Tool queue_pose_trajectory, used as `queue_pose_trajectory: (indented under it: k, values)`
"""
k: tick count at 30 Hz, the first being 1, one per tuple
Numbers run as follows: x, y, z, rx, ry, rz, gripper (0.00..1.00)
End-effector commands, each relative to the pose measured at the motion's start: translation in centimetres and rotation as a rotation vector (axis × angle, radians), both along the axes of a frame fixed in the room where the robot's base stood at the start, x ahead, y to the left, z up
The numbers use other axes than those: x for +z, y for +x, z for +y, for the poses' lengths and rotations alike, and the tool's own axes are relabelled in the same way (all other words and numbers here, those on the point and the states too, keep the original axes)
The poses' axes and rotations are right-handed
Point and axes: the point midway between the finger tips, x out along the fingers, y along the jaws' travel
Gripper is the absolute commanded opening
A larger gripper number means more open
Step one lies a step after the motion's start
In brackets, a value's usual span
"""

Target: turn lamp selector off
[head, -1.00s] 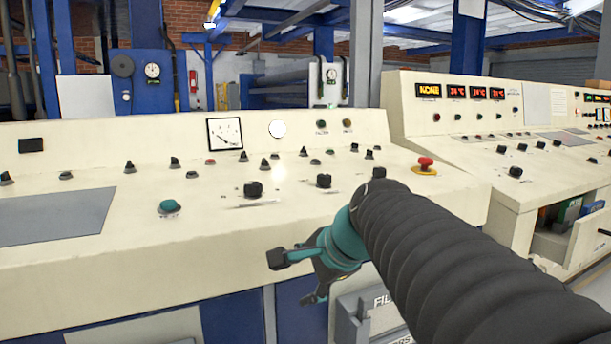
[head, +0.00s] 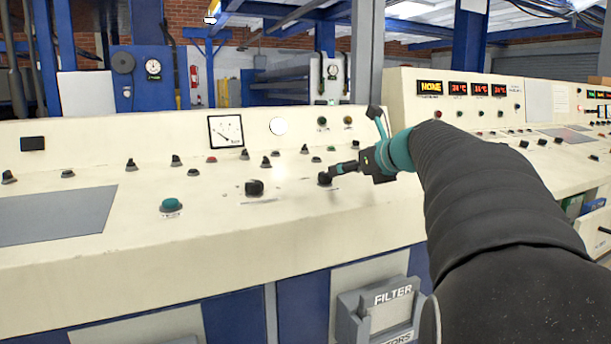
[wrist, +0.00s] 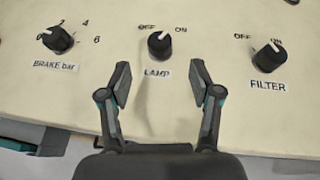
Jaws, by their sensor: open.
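The lamp selector (wrist: 159,44) is a black knob on the cream console, with OFF at its upper left, ON at its upper right and a LAMP label below. Its white mark leans up and right, toward ON. My gripper (wrist: 161,80) is open and empty, its two fingers spread to either side just short of the knob in the wrist view. In the head view my gripper (head: 352,143) is at the console, and one finger partly covers the lamp selector (head: 324,180). I cannot tell whether a finger touches it.
The brake knob (wrist: 57,40) is left of the lamp selector and the filter knob (wrist: 268,57) is right of it. A green button (head: 171,205) and the cream console (head: 100,260) lie to the left.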

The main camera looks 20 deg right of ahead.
Motion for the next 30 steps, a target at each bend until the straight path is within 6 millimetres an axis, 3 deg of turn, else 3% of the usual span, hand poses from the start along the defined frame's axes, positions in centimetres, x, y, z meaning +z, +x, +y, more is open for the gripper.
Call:
queue_pose_trajectory:
  k: [9, 15, 28, 29, 30]
  values:
    - [-2.4, 5.4, 1.1, 0.003, 0.000, 0.002, 0.64]
    - [-3.2, 7.6, 1.4, 0.002, -0.002, 0.001, 0.64]
    - [-3.6, 8.4, 1.6, 0.001, -0.002, 0.000, 0.64]
    - [-3.6, 8.4, 1.6, 0.001, -0.002, 0.001, 0.61]
    - [-3.6, 8.4, 1.6, 0.001, -0.002, 0.001, 0.51]
